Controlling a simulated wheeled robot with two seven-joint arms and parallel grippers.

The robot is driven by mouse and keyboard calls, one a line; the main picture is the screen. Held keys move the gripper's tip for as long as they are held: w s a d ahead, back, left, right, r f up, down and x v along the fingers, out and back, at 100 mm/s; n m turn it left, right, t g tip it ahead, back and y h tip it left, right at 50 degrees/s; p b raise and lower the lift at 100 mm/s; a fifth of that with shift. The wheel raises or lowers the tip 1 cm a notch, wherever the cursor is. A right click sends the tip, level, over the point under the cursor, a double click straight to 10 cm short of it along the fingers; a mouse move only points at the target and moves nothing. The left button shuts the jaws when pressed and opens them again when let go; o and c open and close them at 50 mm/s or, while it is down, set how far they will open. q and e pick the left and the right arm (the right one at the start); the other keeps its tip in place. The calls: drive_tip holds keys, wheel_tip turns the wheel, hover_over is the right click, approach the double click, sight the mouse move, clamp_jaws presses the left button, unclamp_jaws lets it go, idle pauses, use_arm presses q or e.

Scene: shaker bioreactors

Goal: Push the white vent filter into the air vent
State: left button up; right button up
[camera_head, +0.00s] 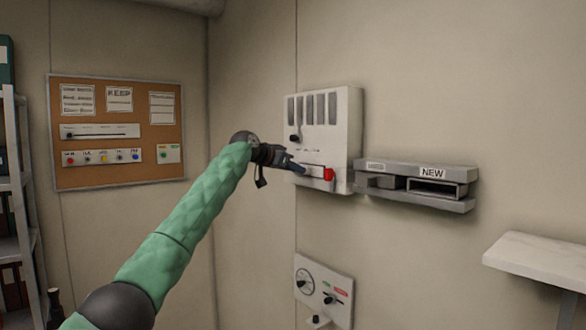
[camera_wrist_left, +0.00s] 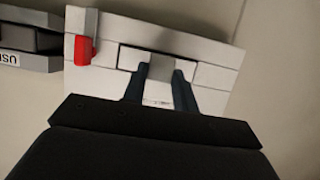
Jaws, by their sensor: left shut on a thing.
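The air vent is a white wall panel (camera_head: 347,125) with dark grilles at its top and a slot low down, a red latch (camera_head: 328,174) beside it. It also fills the upper part of the left wrist view, with the red latch (camera_wrist_left: 84,50) on the left. My left gripper (camera_head: 300,168) is at the slot. In the left wrist view its two dark fingers (camera_wrist_left: 164,88) are shut on a pale block, which I take as the white vent filter (camera_wrist_left: 160,66), at the slot opening. How deep it sits I cannot tell. My right gripper is not in view.
A grey two-bay holder (camera_head: 420,202) is on the wall right of the vent; its bay labelled NEW (camera_head: 433,188) looks empty. A gauge panel (camera_head: 324,290) is below, a white shelf (camera_head: 535,258) at right, a cork board (camera_head: 120,130) at left.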

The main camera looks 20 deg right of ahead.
use_arm(q)
drive_tip(key=o, duration=1.1)
drive_tip(key=shift+c, duration=0.2)
drive_tip(key=b+v, duration=0.4)
drive_tip(key=v, duration=0.3)
drive_tip(key=shift+a+b, duration=0.3)
drive_tip(key=shift+a, duration=0.05)
drive_tip(key=shift+s+r, duration=0.1)
drive_tip(key=shift+r, duration=0.05)
